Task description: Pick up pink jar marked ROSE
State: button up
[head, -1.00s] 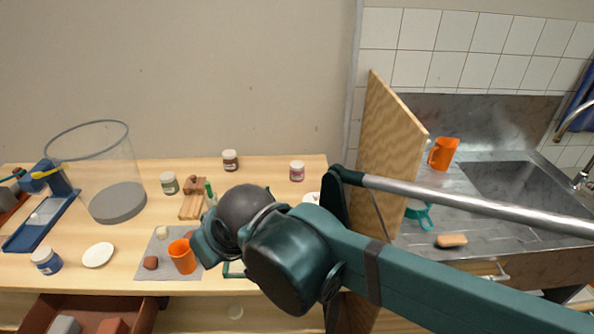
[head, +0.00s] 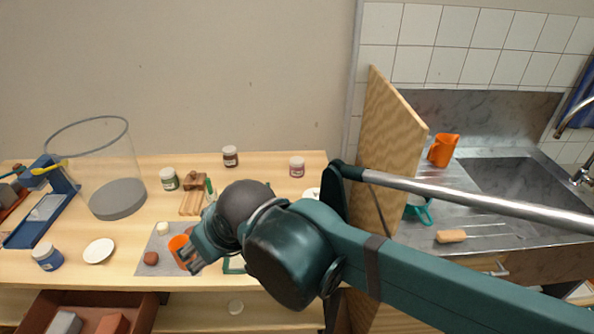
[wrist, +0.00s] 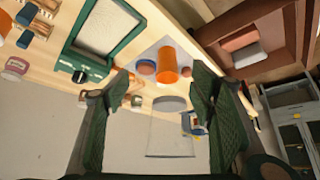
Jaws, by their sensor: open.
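The pink jar (head: 297,168) with a white lid stands upright near the back of the bench, left of the plywood panel. Its label is too small to read in the head view. A jar with a pinkish label (wrist: 15,68) at the left edge of the wrist view looks like the same one. My gripper (head: 192,262) is open and empty near the bench's front, partly in front of the orange cup. In the wrist view my gripper (wrist: 158,74) has its fingers spread, with the orange cup (wrist: 168,66) showing between them. The pink jar is well apart from it.
A brown jar (head: 230,157), a green-labelled jar (head: 169,180) and a blue jar (head: 46,257) also stand on the bench. A large clear cylinder (head: 97,150) is at left. The plywood panel (head: 392,140) stands upright right of the pink jar. A drawer (head: 135,318) is open in front.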

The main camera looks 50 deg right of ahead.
jog(key=w+d+r+n+g+h+p, duration=0.15)
jog(key=w+d+r+n+p, duration=0.3)
jog(key=w+d, duration=0.45)
jog(key=n+g+p, duration=0.6)
jog(key=n+p, duration=0.6)
jog(key=n, duration=0.1)
send_over(294, 162)
jog(key=f, duration=0.6)
jog(key=a+f, duration=0.1)
jog(key=f, duration=0.2)
jog(key=shift+w+f, duration=0.15)
jog(key=shift+f, duration=0.05)
jog(key=shift+d+f, duration=0.45)
jog(key=shift+d, duration=0.15)
